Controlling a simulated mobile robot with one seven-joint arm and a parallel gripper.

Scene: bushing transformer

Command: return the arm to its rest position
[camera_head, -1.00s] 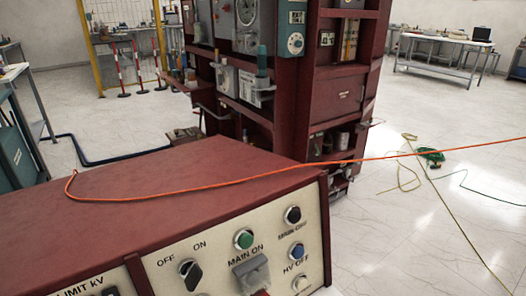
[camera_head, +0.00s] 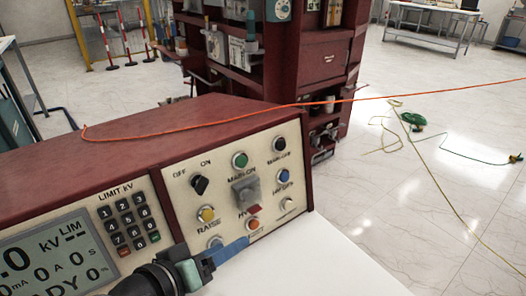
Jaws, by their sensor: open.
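My gripper (camera_head: 232,250) shows at the bottom of the view, at the end of a dark arm part that comes in from the lower edge. It has a teal-grey block and a blue finger part, and nothing shows in it. It is in front of the lower buttons of the control panel (camera_head: 180,222) and hides part of them. I cannot tell whether it touches the panel. The rest of my arm is out of view.
The red control desk (camera_head: 110,140) has a display (camera_head: 50,262), a keypad (camera_head: 128,218) and several knobs. An orange cable (camera_head: 230,115) runs over its top. A white surface (camera_head: 320,262) lies right of the panel. A red shelf unit (camera_head: 300,95) stands behind; open floor is at right.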

